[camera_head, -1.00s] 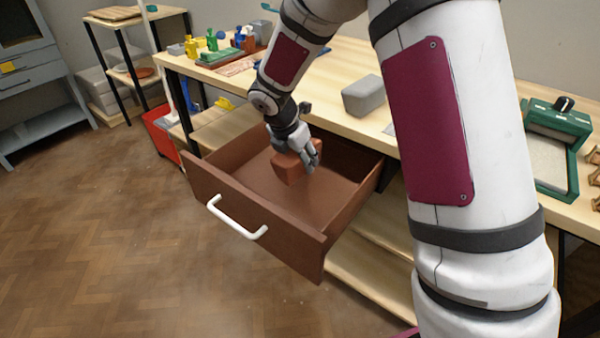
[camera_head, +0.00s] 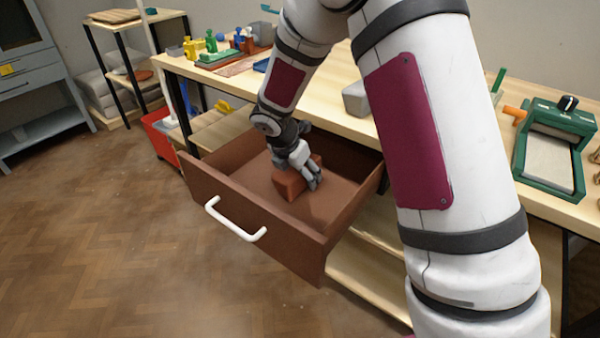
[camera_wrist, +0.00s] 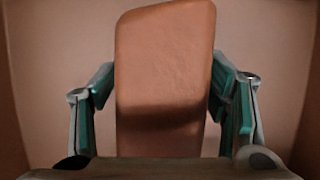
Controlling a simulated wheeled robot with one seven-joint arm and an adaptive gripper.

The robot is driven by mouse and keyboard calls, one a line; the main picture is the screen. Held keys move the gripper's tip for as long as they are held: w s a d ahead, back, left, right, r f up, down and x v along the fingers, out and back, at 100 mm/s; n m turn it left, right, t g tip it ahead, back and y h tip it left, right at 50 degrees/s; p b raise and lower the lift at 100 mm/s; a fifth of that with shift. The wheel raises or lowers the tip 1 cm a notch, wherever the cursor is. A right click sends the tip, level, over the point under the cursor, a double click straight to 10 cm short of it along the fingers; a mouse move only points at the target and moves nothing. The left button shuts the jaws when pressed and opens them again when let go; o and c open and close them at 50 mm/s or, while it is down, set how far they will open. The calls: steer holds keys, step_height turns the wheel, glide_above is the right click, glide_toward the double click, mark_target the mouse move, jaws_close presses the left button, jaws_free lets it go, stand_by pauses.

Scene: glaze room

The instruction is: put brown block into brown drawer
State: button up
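The brown block (camera_head: 290,183) is inside the open brown drawer (camera_head: 228,203), low over its floor; I cannot tell if it touches the floor. My gripper (camera_head: 309,179) reaches down into the drawer with its fingers around the block. In the wrist view the block (camera_wrist: 165,60) stands between my gripper's two teal-padded fingers (camera_wrist: 164,85), with the fingertips at its side edges, so the gripper looks shut on it. The drawer is pulled far out and has a white handle (camera_head: 234,221) on its front.
The drawer walls stand close around my gripper. The wooden table (camera_head: 340,110) above holds a grey block (camera_head: 356,99), a green-framed tray (camera_head: 553,150) and several small coloured things at the back left. A red bin (camera_head: 160,135) stands left of the drawer. The floor in front is clear.

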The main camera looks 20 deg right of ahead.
steer(key=p+v, duration=0.3)
steer(key=v, duration=0.9)
steer(key=shift+r, duration=0.2)
steer(key=s+d+r+m+g, duration=0.1)
steer(key=s+d+r+m, duration=0.2)
steer(key=s+r+m, duration=0.5)
steer(key=s+d+r+m, duration=0.4)
steer(key=s+r+m, duration=0.1)
steer(key=s, duration=0.5)
steer(key=s+a+m+y, duration=0.1)
steer(key=s+m, duration=0.5)
steer(key=s, duration=0.4)
steer(key=s+a+m+y, duration=0.1)
steer(key=s+m+y, duration=0.1)
steer(key=s+m, duration=0.4)
steer(key=s, duration=0.4)
steer(key=shift+a+r+m+y, duration=0.2)
steer(key=shift+a+m+y, duration=0.1)
